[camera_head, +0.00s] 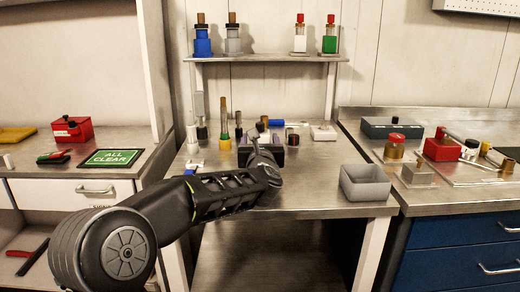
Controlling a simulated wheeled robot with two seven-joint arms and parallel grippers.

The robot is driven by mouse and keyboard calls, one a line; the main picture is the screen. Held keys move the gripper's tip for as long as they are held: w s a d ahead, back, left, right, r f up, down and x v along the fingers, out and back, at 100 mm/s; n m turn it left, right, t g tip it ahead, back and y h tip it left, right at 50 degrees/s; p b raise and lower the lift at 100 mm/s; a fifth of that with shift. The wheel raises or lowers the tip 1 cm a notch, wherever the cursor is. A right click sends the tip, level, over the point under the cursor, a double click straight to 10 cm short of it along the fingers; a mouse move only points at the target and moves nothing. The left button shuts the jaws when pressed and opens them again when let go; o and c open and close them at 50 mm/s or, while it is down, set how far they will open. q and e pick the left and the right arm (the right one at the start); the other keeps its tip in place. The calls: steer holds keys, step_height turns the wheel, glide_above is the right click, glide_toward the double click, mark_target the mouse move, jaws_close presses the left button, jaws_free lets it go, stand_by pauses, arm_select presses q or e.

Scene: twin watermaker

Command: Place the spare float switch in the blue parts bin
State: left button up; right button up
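My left arm comes in from the lower left. Its gripper (262,146) is over the middle of the centre bench, in front of a dark purple-grey block (291,141). The fingers are small and dark there, and I cannot tell whether they are open or shut, or hold anything. I cannot pick out the spare float switch with certainty. A dark blue-grey bin (378,131) stands at the back of the right bench. An open grey bin (366,186) stands at the front right of the centre bench. My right gripper is not in view.
A red-capped brass jar (394,147) and a red box (441,150) with fittings stand on the right bench. A shelf (265,58) with several coloured bottles is above the centre bench. A green sign (113,158) lies on the left bench. The centre bench's front is partly clear.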

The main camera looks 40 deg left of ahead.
mark_target(260, 129)
arm_select(q)
jaws_close()
steer(key=shift+r, duration=0.1)
stand_by(0.4)
steer(key=shift+r, duration=0.85)
step_height(260, 129, up, 2)
steer(key=shift+p, duration=0.55)
steer(key=b+v, duration=0.1)
steer(key=v, duration=1.7)
steer(key=shift+f, duration=0.15)
